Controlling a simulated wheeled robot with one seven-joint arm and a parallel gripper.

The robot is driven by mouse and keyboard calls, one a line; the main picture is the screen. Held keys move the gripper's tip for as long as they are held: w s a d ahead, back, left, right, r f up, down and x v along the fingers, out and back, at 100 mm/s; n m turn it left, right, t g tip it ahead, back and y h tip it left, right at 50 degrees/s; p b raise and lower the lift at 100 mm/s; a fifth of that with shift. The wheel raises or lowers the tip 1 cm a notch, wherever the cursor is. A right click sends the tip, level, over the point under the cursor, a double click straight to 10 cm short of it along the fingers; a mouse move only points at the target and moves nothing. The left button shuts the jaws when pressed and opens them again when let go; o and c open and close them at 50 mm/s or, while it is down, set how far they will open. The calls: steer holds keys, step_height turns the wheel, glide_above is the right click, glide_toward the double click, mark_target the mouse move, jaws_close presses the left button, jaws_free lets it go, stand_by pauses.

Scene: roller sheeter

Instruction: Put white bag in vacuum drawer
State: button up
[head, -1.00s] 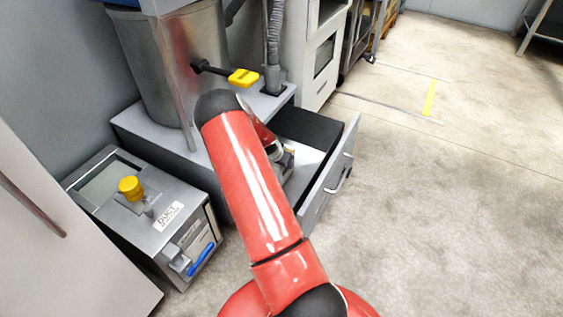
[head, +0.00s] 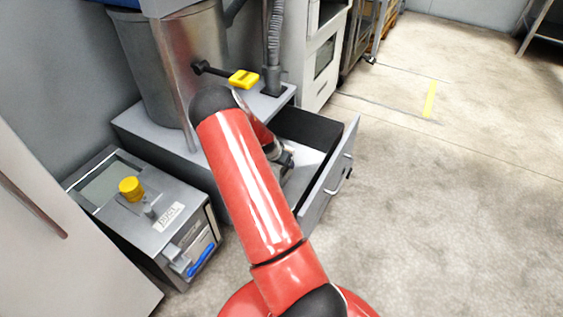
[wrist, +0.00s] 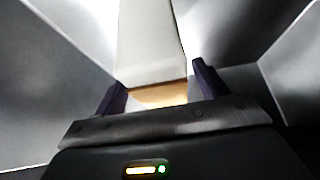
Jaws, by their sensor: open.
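The vacuum drawer (head: 329,190) is pulled open from the grey base under the metal cylinder in the head view. My gripper (wrist: 158,76) is open inside the drawer, its two dark fingers spread apart. In the wrist view, a long white piece with a tan end, which looks like the white bag (wrist: 150,42), lies between and beyond the fingers. I cannot tell whether it touches them or rests on the drawer floor. In the head view, my red arm hides part of the drawer, and the bag cannot be made out clearly.
Grey drawer walls (wrist: 38,85) rise on both sides of my gripper. A metal box with a yellow knob (head: 131,189) stands left of my arm. A yellow handle (head: 243,79) sticks out above the drawer. The floor (head: 450,210) on the right is clear.

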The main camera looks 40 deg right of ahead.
steer(key=p+v, duration=0.1)
steer(key=v, duration=0.9)
steer(key=shift+s, duration=0.1)
steer(key=shift+s, duration=0.1)
